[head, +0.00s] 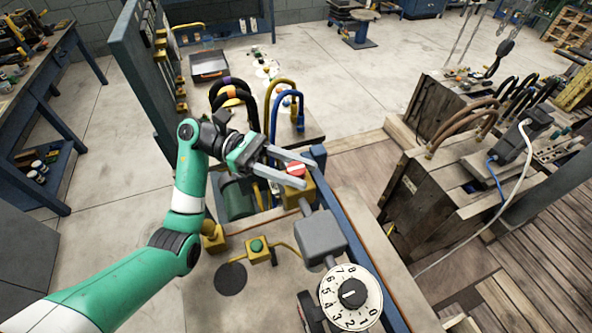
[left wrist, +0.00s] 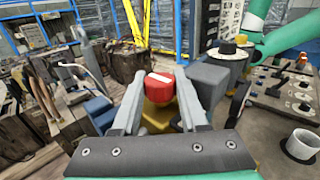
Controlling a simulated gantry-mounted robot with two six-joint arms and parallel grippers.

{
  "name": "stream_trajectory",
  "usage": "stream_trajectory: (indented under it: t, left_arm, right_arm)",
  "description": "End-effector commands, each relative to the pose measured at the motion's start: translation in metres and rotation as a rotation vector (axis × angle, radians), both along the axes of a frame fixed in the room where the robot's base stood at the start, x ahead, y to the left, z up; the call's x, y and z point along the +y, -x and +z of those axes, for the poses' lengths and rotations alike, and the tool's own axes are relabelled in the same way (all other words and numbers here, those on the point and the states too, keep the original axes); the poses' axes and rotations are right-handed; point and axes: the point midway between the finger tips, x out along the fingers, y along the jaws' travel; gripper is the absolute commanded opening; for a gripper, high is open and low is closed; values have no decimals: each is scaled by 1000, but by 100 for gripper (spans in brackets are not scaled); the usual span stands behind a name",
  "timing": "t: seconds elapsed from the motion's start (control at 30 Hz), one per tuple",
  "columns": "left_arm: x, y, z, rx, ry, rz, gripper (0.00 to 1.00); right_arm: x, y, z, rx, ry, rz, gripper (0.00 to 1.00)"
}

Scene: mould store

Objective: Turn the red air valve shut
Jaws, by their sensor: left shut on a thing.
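The red air valve (head: 296,169) is a small red knob with a white bar on its top, set on a yellow body (head: 297,193). My left gripper (head: 308,173) reaches over from the left with one finger on each side of the knob, shut on it. The left wrist view shows the red knob (left wrist: 160,87) between the two grey fingers (left wrist: 163,82), its white bar lying roughly crosswise. The fingers hide parts of the knob's sides and of the yellow body. My right gripper is in neither view.
A grey box (head: 320,238) and a white numbered dial (head: 351,296) stand close by, in front of the valve. A green button on a yellow base (head: 257,246) sits left. Blue and yellow hoses (head: 273,110) rise behind. Wooden crates (head: 440,190) stand right.

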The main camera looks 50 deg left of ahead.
Motion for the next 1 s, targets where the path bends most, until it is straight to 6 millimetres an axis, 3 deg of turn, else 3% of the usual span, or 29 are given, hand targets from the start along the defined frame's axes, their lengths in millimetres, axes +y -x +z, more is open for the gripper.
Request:
stream_trajectory:
  t: [0.17, 0.2, 0.33, 0.73, 1.0]
  left_arm:
    - [0, 0, 0, 1, 0, 0, 0]
    - [0, 0, 0, 2, -1, 0, 48]
    - [0, 0, 0, 0, -1, 1, 72]
    - [8, 3, 0, 0, -1, 3, 73]
    - [61, 28, 0, 0, 0, 7, 73]
  right_arm:
    - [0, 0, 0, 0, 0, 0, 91]
    - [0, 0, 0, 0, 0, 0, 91]
    - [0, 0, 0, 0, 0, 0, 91]
    - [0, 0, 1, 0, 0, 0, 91]
    - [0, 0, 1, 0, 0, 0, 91]
